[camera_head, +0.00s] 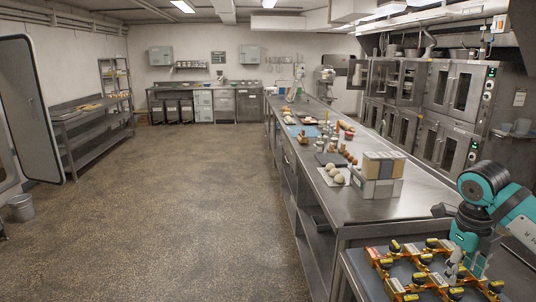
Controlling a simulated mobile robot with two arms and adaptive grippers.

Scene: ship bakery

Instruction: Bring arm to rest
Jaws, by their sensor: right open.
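My right arm comes in from the right edge, with a teal and white wrist. My right gripper (453,270) points down over the orange and black rack-like parts (408,283) on the near metal table. Its fingers are small in this view; it is open, and I see nothing held between them. It overlaps the orange parts in the picture, and I cannot tell whether it touches them. My left gripper is not in view.
A long steel counter (392,209) runs away from me, with a box (377,188), pale dough balls (338,178) and several small items on it. Ovens (455,92) line the right wall. The speckled floor (190,215) at left is clear, apart from a bucket (22,207).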

